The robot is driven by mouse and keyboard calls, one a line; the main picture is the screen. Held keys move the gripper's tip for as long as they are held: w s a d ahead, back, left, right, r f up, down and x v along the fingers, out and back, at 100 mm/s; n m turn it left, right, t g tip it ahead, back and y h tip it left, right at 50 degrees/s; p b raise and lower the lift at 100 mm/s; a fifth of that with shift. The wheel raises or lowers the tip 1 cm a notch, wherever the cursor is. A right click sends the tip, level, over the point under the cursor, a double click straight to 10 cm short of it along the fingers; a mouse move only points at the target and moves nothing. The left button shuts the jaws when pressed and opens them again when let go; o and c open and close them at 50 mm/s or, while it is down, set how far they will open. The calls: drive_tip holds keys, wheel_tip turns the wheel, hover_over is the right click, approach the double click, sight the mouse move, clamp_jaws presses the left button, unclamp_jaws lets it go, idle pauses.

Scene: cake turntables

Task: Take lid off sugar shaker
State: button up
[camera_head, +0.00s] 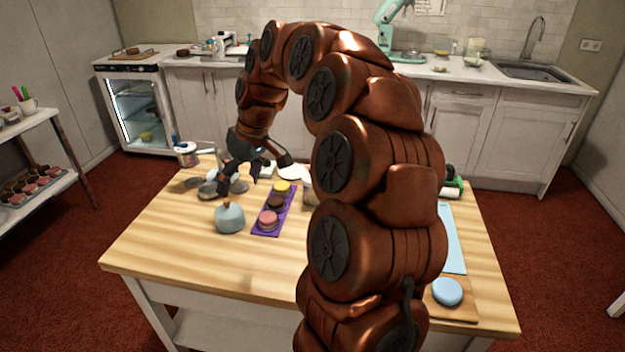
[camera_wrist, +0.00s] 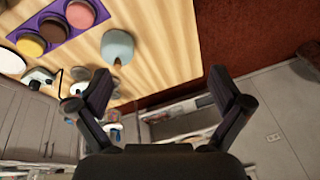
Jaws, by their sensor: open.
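I cannot tell for sure which thing is the sugar shaker. A rounded blue-grey vessel (camera_head: 230,219) with a small brown knob on top stands upright on the wooden table, left of the purple tray. It also shows in the wrist view (camera_wrist: 118,46), above and left of my fingers. My gripper (camera_head: 238,182) is over the back left of the table, behind that vessel and apart from it. In the wrist view my gripper (camera_wrist: 162,88) is open with nothing between its fingers. A pale container (camera_head: 187,155) stands at the table's back left corner, its details too small to read.
The purple tray (camera_head: 261,227) holds three round cakes. Several grey round pieces (camera_head: 207,188) lie below my gripper. A blue cake (camera_head: 447,291) sits on a board at the right. The wooden table's front left (camera_head: 170,255) is clear. My arm hides the table's middle.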

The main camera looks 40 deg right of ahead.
drive_tip(key=w+d+f+t+h, duration=0.1)
drive_tip(key=d+f, duration=0.2)
drive_tip(key=d, duration=0.7)
drive_tip(key=w+d+f+m+b, duration=0.1)
drive_tip(key=d+f, duration=0.2)
drive_tip(key=d, duration=0.7)
drive_tip(key=w+d+f+t+h, duration=0.1)
drive_tip(key=d+f, duration=0.2)
drive_tip(key=d, duration=0.7)
drive_tip(key=shift+a+p+x, duration=0.15)
drive_tip(key=shift+p+x, duration=0.3)
drive_tip(key=shift+x, duration=1.15)
drive_tip(key=shift+a+p+x, duration=0.15)
drive_tip(key=shift+p+x, duration=0.3)
drive_tip(key=shift+x, duration=1.15)
drive_tip(key=shift+w+r, duration=0.15)
drive_tip(key=c, duration=0.8)
